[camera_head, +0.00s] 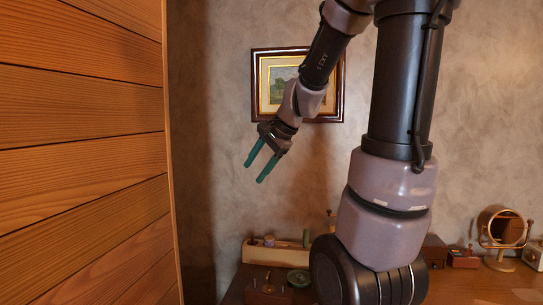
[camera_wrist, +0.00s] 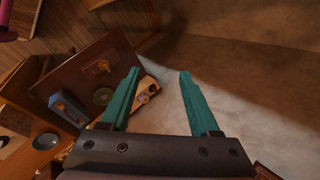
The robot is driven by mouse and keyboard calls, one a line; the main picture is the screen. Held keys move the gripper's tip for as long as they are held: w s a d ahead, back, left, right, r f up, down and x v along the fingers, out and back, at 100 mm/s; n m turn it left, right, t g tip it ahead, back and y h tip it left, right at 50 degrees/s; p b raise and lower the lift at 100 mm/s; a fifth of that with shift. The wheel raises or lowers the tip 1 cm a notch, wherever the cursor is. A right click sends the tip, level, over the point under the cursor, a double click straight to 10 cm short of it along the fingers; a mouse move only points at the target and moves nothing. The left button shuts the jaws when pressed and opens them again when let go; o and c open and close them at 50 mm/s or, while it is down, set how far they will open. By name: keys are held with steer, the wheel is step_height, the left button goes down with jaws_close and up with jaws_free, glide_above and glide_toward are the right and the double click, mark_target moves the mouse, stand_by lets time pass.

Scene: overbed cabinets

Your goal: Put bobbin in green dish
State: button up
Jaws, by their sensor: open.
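My gripper (camera_head: 256,170) is open and empty. It hangs in the air above the cabinet top, in front of the wall, and its teal fingers also show in the wrist view (camera_wrist: 157,74). A small round green dish (camera_head: 298,277) sits on the cabinet top, below and to the right of my gripper in the head view. No bobbin can be told for sure; the small items around the dish are too small to identify.
A long light wooden tray (camera_head: 253,254) with small items stands behind the dish. A dark brown box (camera_head: 262,292) is left of it. A round mirror (camera_head: 503,228) stands at the far right. A wooden panel (camera_head: 85,150) fills the left side. A framed picture (camera_head: 298,52) hangs behind my arm.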

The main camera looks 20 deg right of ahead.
steer(key=s+a+r+n+h, duration=0.1)
steer(key=s+r+n, duration=0.1)
steer(key=s+n, duration=0.2)
steer(key=s+a+r+n+t+h, duration=0.1)
steer(key=s+r+n, duration=0.2)
steer(key=s, duration=0.7)
steer(key=shift+s+r+n, duration=0.25)
steer(key=shift+s+n, duration=0.05)
steer(key=shift+n, duration=0.7)
steer(key=shift+d, duration=0.1)
